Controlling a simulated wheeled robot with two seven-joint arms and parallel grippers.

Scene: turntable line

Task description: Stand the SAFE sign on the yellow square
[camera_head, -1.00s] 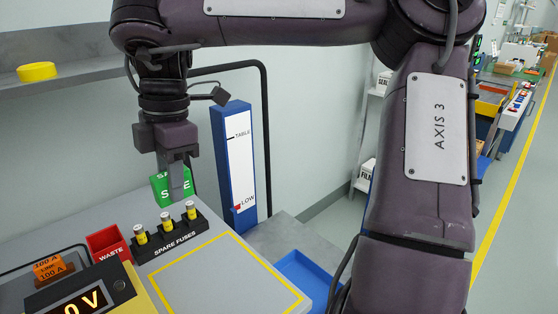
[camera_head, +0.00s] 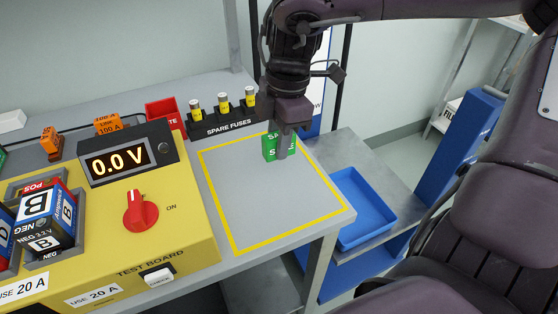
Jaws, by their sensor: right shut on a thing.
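The green SAFE sign (camera_head: 270,148) is at the far right part of the yellow square (camera_head: 222,205), which is a yellow outline on the grey table. My right gripper (camera_head: 284,150) is shut on the sign from above, and its fingers hide part of the lettering. The sign looks upright. I cannot tell whether its bottom edge touches the table. My left gripper is not in view.
The yellow test board (camera_head: 180,225) borders the square on the left. A blue tray (camera_head: 362,205) sits lower at right. Most of the square is clear.

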